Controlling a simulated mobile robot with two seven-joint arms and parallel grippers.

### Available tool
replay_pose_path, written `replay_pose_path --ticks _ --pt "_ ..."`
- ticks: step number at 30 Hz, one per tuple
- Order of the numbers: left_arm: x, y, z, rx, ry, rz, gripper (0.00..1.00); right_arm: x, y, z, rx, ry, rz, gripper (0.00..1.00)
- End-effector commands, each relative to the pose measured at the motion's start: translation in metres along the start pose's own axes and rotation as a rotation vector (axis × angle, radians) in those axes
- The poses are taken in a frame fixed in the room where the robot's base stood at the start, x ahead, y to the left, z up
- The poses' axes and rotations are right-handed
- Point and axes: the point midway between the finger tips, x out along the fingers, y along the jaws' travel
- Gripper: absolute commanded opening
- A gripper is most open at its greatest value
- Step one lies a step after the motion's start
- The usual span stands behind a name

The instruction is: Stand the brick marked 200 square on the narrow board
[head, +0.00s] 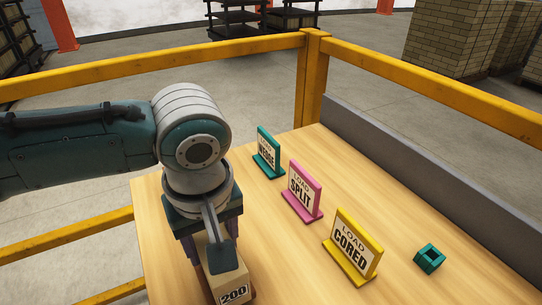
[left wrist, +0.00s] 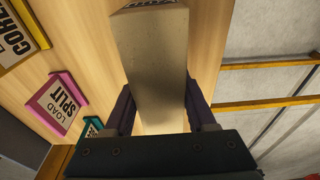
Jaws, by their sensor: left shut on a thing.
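The brick marked 200 (head: 233,291) is pale beige and stands at the bottom edge of the head view, its lower part cut off. My left gripper (head: 208,250) reaches down over it and is shut on its sides. In the left wrist view the brick (left wrist: 155,65) runs between the two dark fingers of the gripper (left wrist: 158,110), its printed end at the top edge. A thin dark brown edge shows beside the brick low in the head view; I cannot tell if it is the narrow board, or if the brick touches it. My right gripper is not in view.
A teal sign (head: 268,152), a pink LOAD SPLIT sign (head: 301,191) and a yellow LOAD CORED sign (head: 351,247) stand in a row on the wooden table (head: 300,275). A small teal hollow block (head: 429,259) lies at the right. Yellow rails (head: 150,77) and a grey wall (head: 430,160) border the table.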

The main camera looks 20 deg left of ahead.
Motion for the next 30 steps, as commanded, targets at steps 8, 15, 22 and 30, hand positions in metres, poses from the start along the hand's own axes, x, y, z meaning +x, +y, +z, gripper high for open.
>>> replay_pose_path --ticks 8,15,22,30 --pt "0.003 0.001 -0.018 -0.002 0.002 0.001 0.07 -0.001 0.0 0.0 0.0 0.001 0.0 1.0" --pt "0.007 0.001 -0.043 -0.002 0.002 0.002 0.07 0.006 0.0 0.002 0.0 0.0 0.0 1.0" --pt "0.011 0.001 -0.067 -0.003 0.002 0.002 0.07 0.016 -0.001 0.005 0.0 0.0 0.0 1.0" --pt "0.018 0.001 -0.094 -0.002 0.002 0.002 0.07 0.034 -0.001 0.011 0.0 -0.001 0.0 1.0"
